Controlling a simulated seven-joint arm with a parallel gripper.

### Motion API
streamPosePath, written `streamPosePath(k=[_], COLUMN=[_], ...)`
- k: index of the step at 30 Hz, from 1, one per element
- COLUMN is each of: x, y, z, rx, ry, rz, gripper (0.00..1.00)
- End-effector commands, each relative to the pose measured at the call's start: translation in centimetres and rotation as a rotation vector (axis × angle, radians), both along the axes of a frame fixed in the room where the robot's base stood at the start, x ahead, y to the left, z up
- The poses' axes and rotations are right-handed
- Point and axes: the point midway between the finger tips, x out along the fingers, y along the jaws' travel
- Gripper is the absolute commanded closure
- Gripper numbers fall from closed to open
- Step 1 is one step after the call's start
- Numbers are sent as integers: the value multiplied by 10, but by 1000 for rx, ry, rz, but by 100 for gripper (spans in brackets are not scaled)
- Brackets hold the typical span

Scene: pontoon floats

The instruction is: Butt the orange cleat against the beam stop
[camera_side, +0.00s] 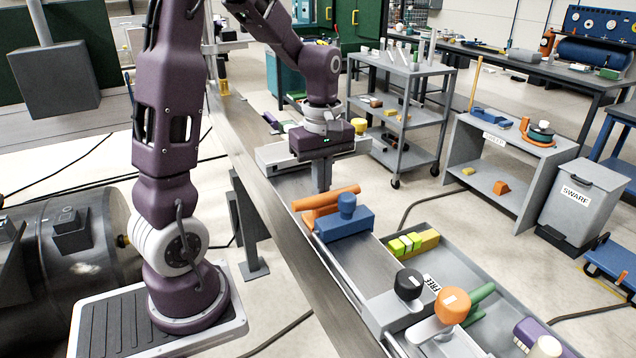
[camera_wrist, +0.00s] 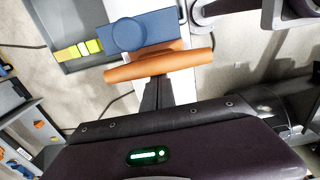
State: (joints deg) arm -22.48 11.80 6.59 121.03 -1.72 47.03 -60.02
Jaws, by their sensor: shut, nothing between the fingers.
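The orange cleat (camera_side: 322,206), a round bar on a low base, lies across the grey beam (camera_side: 288,187). It also shows in the wrist view (camera_wrist: 190,59). A blue block with a round knob (camera_side: 350,222) sits just in front of it in the side view and may be the beam stop; nothing labels it. It is beyond the cleat in the wrist view (camera_wrist: 158,27). Whether cleat and block touch is unclear. My gripper (camera_side: 322,187) is shut and empty, its fingers down behind the cleat, on the side away from the block. Finger contact is unclear.
A grey tray (camera_side: 475,268) beside the beam holds green and yellow blocks (camera_side: 413,243) and other parts. A black knob (camera_side: 408,284) and an orange knob (camera_side: 452,304) stand at the near end. A grey cart (camera_side: 400,100) stands behind.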

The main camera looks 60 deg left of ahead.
Motion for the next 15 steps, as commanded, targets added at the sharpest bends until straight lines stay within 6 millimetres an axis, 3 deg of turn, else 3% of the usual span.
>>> streamPosePath(k=[5, 10, 15], x=[-1, 0, 1], y=[8, 44, 41], z=[-1, 0, 55], rx=[-5, -1, 3], ry=[5, 0, -7], rz=[0, 4, -2], gripper=[100, 100, 100])
